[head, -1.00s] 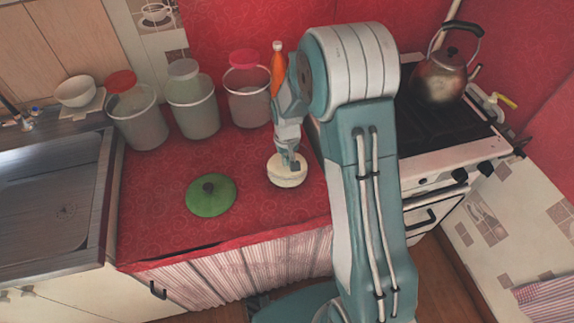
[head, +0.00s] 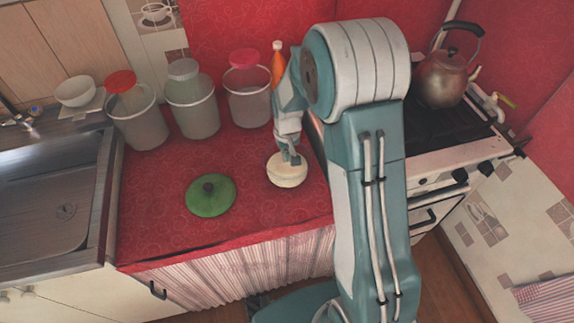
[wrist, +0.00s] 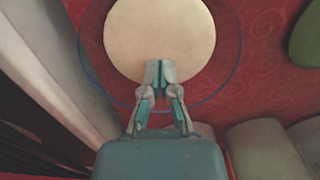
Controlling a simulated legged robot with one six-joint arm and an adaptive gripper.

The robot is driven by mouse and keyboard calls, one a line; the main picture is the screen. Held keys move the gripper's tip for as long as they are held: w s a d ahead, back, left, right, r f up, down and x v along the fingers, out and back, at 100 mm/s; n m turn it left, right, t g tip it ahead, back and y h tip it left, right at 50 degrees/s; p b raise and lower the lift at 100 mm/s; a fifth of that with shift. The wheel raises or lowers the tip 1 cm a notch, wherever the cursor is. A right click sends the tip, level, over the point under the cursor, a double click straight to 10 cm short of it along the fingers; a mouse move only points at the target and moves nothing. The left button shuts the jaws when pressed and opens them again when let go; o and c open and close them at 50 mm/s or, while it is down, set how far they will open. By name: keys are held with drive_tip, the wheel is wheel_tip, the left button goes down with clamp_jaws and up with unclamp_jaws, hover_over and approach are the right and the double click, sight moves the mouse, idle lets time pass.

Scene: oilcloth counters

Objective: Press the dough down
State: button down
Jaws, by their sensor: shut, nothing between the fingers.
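The dough (head: 286,171) is a pale, round mass on the red counter, right of the green lid. In the wrist view the dough (wrist: 160,30) is a smooth cream disc with a thin blue ring (wrist: 236,50) around it, perhaps the rim of a clear dish. My gripper (head: 293,160) points down over the dough with its fingers together and nothing between them. In the wrist view the fingertips (wrist: 160,68) overlap the near edge of the dough. I cannot tell whether they touch it.
A green lid (head: 210,195) lies flat to the left. Several clear canisters, one with a red lid (head: 120,81), and an orange bottle (head: 278,66) stand behind. The sink (head: 50,200) is at left, the stove with a kettle (head: 442,80) at right. The front counter is clear.

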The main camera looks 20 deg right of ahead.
wheel_tip(320, 180, up, 7)
drive_tip(key=shift+f, duration=0.15)
idle(0.4)
drive_tip(key=s+r+t, duration=0.3)
drive_tip(key=s+r, duration=0.8)
drive_tip(key=r, duration=0.3)
drive_tip(key=s+r+t, duration=0.1)
drive_tip(key=s+r, duration=0.1)
drive_tip(key=s, duration=0.4)
drive_tip(key=s+r+t, duration=0.1)
drive_tip(key=s+r, duration=0.1)
drive_tip(key=s, duration=0.5)
drive_tip(key=shift+r+t, duration=0.25)
drive_tip(key=shift+t, duration=0.05)
idle(1.0)
